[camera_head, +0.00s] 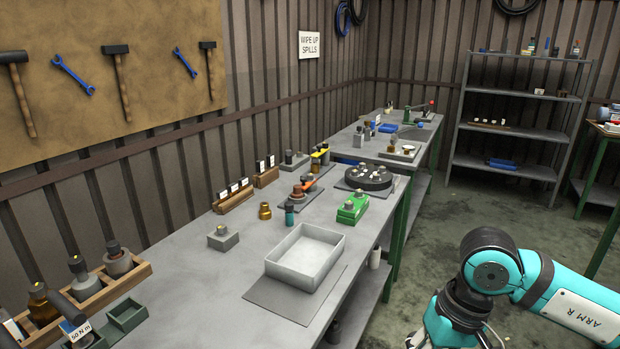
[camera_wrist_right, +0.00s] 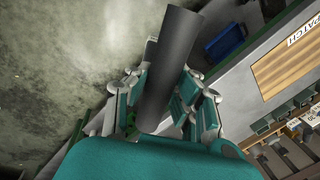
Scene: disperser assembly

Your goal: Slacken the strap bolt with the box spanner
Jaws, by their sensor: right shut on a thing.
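My right gripper (camera_wrist_right: 170,85) is shut on a dark grey cylinder, which looks like the box spanner (camera_wrist_right: 170,60). The cylinder sticks out beyond the fingers, over the floor. In the head view my right gripper (camera_head: 443,335) is at the bottom edge, right of the bench and off its top; the held cylinder is not clear there. A small fixture with an orange part (camera_head: 308,186) stands on a dark plate in the middle of the bench. The strap bolt cannot be made out at this size. My left gripper is in neither view.
A light grey tray (camera_head: 338,239) stands near the bench's front edge on a grey mat (camera_head: 262,298). A green block (camera_head: 352,209), a round black holder (camera_head: 368,178) and a brass fitting (camera_head: 265,211) stand behind. A wooden bottle rack (camera_head: 125,282) is at left.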

